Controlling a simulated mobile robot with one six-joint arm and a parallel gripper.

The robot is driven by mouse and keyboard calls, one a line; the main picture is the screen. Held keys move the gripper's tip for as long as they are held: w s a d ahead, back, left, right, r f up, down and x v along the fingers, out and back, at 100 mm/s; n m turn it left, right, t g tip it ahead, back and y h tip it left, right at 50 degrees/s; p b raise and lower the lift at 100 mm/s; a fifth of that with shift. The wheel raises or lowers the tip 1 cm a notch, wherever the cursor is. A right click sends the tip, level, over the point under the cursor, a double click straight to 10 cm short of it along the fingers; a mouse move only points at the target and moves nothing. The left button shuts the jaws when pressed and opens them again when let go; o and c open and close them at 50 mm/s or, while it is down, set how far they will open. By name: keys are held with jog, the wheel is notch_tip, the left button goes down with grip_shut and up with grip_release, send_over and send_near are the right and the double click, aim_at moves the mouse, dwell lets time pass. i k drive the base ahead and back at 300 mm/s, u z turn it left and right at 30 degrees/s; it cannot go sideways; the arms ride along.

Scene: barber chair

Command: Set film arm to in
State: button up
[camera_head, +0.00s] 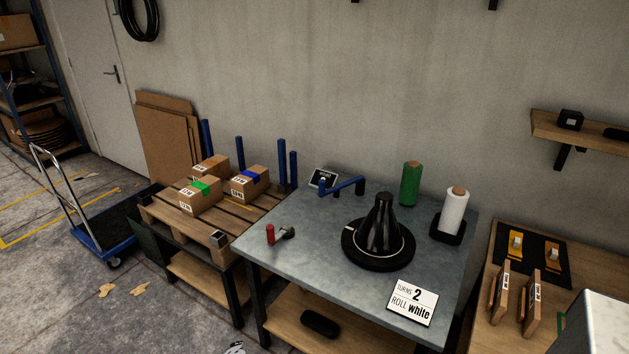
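A blue film arm (347,187) stands at the back of the grey metal table (310,240). It reaches from a post at its left end to a short upright at its right end. A small dark panel with a light screen (323,178) is just behind it. A black cone-shaped object (382,222) stands on a round black turntable (377,262), in front and to the right of the arm; the two look apart. A white roll (454,212) sits upright on a black holder, and a green roll (410,184) stands at the back edge. My gripper is not in view.
A card (411,301) reads "TURNS 2 ROLL white". A red-handled tool (270,235) lies at the table's left. A pallet (228,222) with several boxes stands left. A wooden bench (482,307) stands right, below a wall shelf (590,137). Floor at left is partly open.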

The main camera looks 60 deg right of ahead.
aim_at(322, 191)
jog(key=i, duration=0.9)
jog(key=z, duration=0.05)
